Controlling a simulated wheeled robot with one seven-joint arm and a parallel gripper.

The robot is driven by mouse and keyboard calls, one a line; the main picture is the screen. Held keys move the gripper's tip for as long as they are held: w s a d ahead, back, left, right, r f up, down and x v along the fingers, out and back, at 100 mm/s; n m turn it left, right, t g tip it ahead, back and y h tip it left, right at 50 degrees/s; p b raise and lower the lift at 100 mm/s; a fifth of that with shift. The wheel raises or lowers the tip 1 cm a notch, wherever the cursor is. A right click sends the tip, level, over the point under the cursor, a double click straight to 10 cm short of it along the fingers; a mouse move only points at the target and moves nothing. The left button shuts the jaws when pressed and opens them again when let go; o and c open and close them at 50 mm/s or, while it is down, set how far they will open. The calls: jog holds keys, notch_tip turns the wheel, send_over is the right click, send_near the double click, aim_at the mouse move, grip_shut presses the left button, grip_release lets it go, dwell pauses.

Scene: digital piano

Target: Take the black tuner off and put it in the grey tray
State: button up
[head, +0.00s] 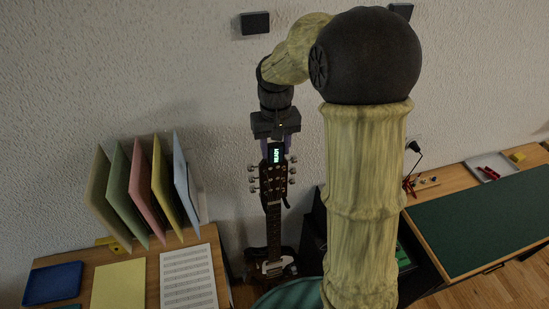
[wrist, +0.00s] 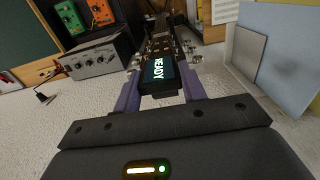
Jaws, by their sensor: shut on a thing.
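The black tuner (head: 276,153) is at the top of the guitar's headstock, its lit display reading READY; it also shows in the wrist view (wrist: 158,76). My gripper (head: 279,146) is above the headstock, its two purple fingers on either side of the tuner and shut on it. I cannot tell whether the tuner's clip still touches the headstock. The guitar (head: 273,225) stands upright near the wall, its lower body partly hidden. A greyish tray (head: 480,172) with something red in it lies on the right-hand desk.
Upright coloured folders (head: 143,195) stand left of the guitar, above a desk with a blue tray (head: 53,284) and sheet music (head: 187,277). My arm hides part of the middle.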

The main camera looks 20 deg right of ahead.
aim_at(276, 144)
jog(key=shift+r, duration=0.2)
dwell(0.3)
jog(key=shift+r+p, duration=2.2)
jog(key=shift+r, duration=0.3)
jog(key=shift+w, duration=0.1)
